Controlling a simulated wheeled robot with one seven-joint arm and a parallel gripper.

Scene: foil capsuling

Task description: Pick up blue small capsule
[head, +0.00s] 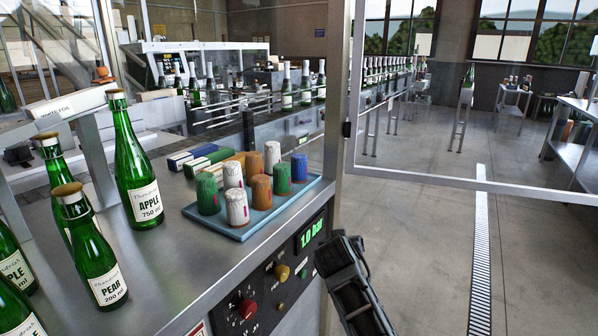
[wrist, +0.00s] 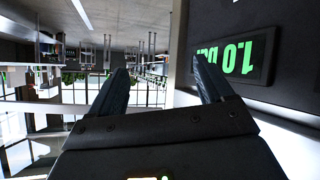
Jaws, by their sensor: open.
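My gripper (head: 340,246) is in front of the counter's front panel, to the right of and below the tray, touching no capsule. In the wrist view my gripper (wrist: 161,66) shows two fingers spread apart with nothing between them. No capsule is seen in that view, which is upside down.
Green capsule (head: 207,193), white capsule (head: 237,207) and brown capsule (head: 262,193) stand close by on the tray with others. Green bottles (head: 137,165) stand at left. A metal frame post (head: 340,110) rises just behind the tray's right side. Open floor lies right.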

